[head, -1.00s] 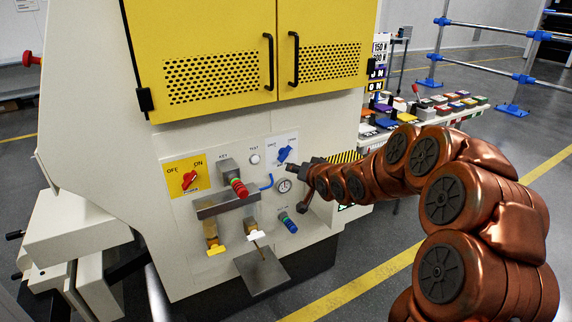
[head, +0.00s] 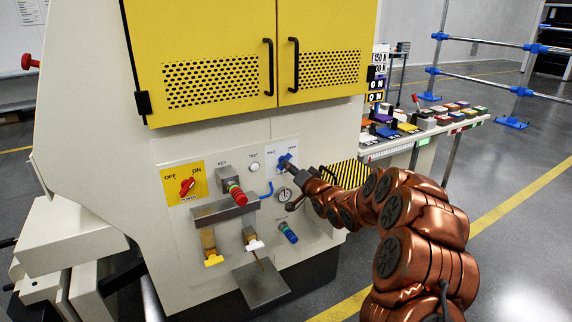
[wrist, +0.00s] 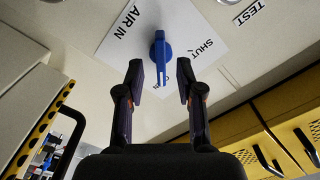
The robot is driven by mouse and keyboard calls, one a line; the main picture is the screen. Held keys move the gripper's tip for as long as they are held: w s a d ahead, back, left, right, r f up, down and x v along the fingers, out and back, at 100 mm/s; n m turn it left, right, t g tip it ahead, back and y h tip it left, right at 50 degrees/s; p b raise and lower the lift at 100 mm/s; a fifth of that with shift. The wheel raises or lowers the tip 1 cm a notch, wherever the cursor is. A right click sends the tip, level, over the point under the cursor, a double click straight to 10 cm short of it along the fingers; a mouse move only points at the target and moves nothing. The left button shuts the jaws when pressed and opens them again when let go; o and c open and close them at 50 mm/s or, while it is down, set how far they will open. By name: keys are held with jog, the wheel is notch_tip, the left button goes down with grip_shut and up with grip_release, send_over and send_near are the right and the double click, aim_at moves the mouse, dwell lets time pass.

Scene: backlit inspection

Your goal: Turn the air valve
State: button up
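The air valve is a blue handle (wrist: 160,58) on a white plate (wrist: 185,25) marked AIR IN, with SHUT and another partly hidden word. In the wrist view the handle points down the picture, between the lines of my two fingers. My gripper (wrist: 160,78) is open, with a finger on each side of the handle's lower end and a gap to both. In the head view the blue valve (head: 284,160) is at the upper right of the panel, and my gripper (head: 295,167) is right at it, partly covering it.
A red power switch (head: 187,187), a red key knob (head: 237,195), a gauge (head: 285,195) and a blue fitting (head: 288,233) share the panel. Yellow doors (head: 205,50) stand above. A table (head: 425,135) of coloured parts is at the right.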

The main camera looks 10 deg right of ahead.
jog(key=shift+x, duration=1.85)
grip_shut()
